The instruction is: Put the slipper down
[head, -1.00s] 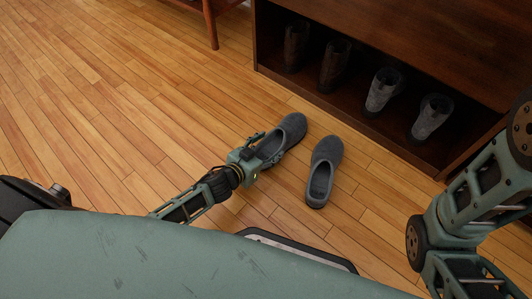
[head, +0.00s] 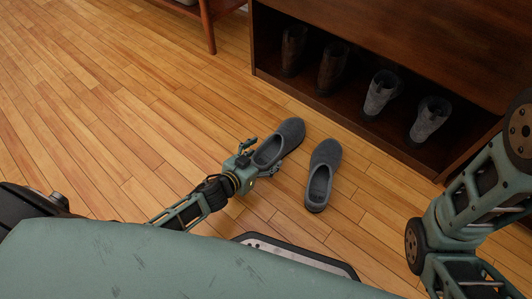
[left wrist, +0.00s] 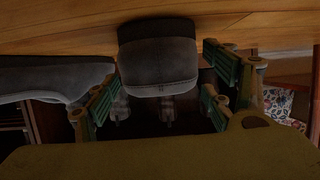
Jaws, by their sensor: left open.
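A dark grey slipper (head: 289,133) lies on the wood floor, its toe pointing away toward the shoe cabinet. A matching grey slipper (head: 323,170) lies just to its right, roughly parallel, with a small gap between them. My left gripper (head: 259,158) is open at the heel end of the left slipper, one finger on each side of it. In the left wrist view the slipper's heel (left wrist: 158,65) shows between the spread fingers, and the other slipper (left wrist: 45,78) is at the left. My right gripper is out of view.
A dark wooden cabinet (head: 400,50) stands beyond the slippers, with brown boots (head: 333,68) and grey boots (head: 381,92) in its lower opening. A wooden furniture leg (head: 208,30) is at the top. The floor to the left is clear.

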